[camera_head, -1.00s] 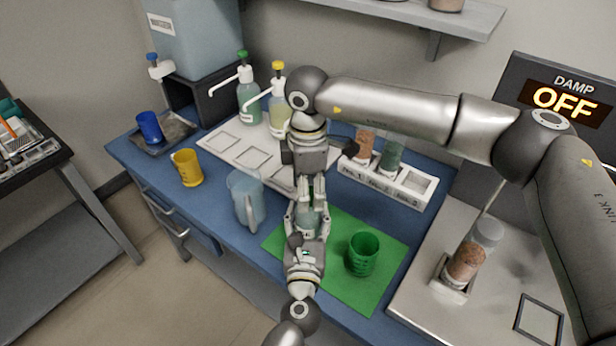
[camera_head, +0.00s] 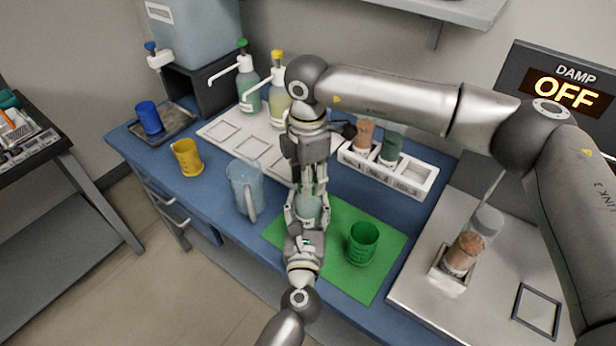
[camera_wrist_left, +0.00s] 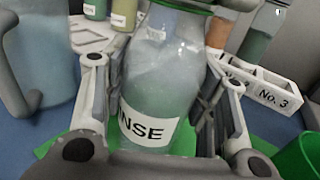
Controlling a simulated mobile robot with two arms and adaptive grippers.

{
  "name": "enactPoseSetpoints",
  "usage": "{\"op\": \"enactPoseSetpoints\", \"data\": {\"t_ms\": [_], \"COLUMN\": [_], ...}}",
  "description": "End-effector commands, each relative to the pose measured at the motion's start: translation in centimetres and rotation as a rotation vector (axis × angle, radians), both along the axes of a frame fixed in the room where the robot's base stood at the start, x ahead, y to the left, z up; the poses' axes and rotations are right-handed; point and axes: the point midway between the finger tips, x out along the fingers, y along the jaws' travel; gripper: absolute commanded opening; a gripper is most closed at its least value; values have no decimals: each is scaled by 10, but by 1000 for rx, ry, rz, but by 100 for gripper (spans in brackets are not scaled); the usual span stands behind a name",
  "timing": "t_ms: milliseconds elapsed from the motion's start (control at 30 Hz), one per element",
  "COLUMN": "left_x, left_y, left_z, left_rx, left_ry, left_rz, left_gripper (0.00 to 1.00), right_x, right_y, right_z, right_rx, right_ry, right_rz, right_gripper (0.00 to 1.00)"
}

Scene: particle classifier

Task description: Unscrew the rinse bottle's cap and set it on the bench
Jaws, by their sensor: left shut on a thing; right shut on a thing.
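The rinse bottle (camera_head: 309,208) stands upright over the green mat (camera_head: 379,278), mostly hidden between my grippers. In the left wrist view its clear body (camera_wrist_left: 160,75) carries a label ending in "NSE". My left gripper (camera_head: 307,216) is shut around the body from the front, one finger on each side. My right gripper (camera_head: 311,187) points straight down from above and is shut at the bottle's top. The cap is mostly hidden by it; a green rim (camera_wrist_left: 180,6) shows at the bottle's top in the wrist view. I cannot tell whether the cap is loose.
A green cup (camera_head: 362,244) stands on the mat, right of the bottle. A clear jug (camera_head: 243,187) stands close on the left, with a yellow cup (camera_head: 187,157) beyond. Behind are pump bottles (camera_head: 249,90) and a white vial rack (camera_head: 412,187). Blue bench (camera_head: 215,192) is free near the jug.

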Motion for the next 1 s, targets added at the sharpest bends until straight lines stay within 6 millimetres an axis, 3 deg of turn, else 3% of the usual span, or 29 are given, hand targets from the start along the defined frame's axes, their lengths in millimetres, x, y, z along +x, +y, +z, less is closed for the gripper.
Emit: {"op": "enactPoseSetpoints", "data": {"t_ms": [1000], "left_x": [0], "left_y": [0], "left_z": [-1], "left_rx": [2], "left_ry": [1], "left_rz": [-1], "left_gripper": [0], "right_x": [0], "right_y": [1], "right_z": [1], "right_rx": [1], "right_ry": [-3], "right_rz": [1839], "right_gripper": [5]}}
